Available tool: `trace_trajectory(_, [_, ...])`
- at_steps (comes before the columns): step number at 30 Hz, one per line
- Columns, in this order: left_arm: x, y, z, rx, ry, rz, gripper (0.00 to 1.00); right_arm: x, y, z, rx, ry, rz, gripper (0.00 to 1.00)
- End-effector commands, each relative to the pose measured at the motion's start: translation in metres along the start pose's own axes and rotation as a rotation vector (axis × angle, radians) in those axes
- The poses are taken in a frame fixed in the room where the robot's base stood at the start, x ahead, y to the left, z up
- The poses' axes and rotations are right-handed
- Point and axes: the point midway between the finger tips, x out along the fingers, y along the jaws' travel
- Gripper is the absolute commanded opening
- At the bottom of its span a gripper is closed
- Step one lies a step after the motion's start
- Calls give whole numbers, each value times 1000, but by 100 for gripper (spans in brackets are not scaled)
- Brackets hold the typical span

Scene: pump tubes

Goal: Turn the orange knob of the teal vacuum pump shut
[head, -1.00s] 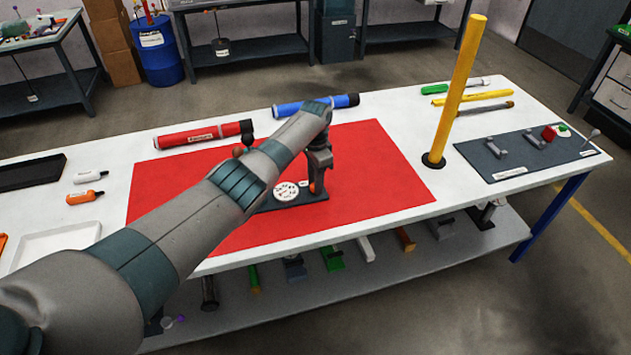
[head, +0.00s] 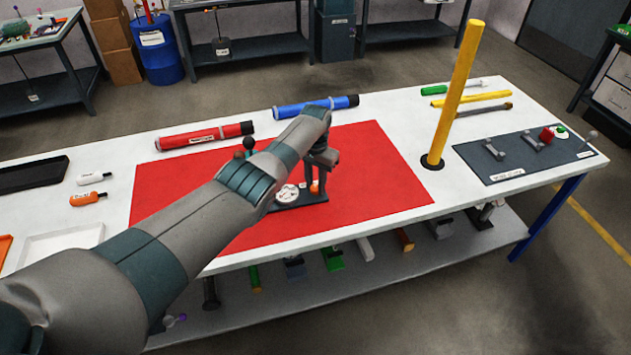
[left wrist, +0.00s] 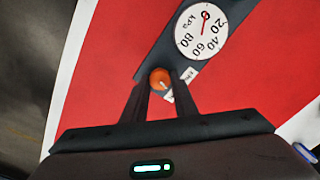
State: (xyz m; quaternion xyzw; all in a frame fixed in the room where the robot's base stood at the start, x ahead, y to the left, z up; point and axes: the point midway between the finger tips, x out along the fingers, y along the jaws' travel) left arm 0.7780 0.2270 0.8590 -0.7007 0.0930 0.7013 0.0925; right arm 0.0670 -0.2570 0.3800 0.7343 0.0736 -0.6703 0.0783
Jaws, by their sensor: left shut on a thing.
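The vacuum pump's dark base (head: 304,198) lies on a red mat (head: 385,185), mostly behind my left arm. Its white gauge (head: 288,193) shows in the head view, and the left wrist view shows the dial (left wrist: 202,30) with a kPa scale and a red needle. The orange knob (left wrist: 160,78) is between my left fingertips in the left wrist view; a bit of the knob (head: 314,187) shows in the head view. My left gripper (head: 316,182) points down over it and is shut on the knob. My right gripper is not in view.
A red tube (head: 205,137) and a blue tube (head: 318,106) lie behind the mat. A tall yellow post (head: 455,95) stands right of it. A dark plate (head: 525,158) with fittings is farther right. Small bottles (head: 88,199) and a white tray (head: 60,243) are left.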

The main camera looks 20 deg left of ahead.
Motion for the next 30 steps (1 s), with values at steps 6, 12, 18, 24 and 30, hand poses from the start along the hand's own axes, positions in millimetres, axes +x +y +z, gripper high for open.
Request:
trace_trajectory(6, [-2,1,-1,-204,1,2,3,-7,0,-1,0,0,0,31])
trace_trajectory(12, [-2,0,-1,-395,1,0,3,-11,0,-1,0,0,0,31])
trace_trajectory(18, [-2,0,-1,-584,1,1,3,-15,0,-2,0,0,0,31])
trace_trajectory(24, [-1,0,-1,-765,1,0,3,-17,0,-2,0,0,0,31])
trace_trajectory(30, [-1,0,0,-907,2,0,3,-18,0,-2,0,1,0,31])
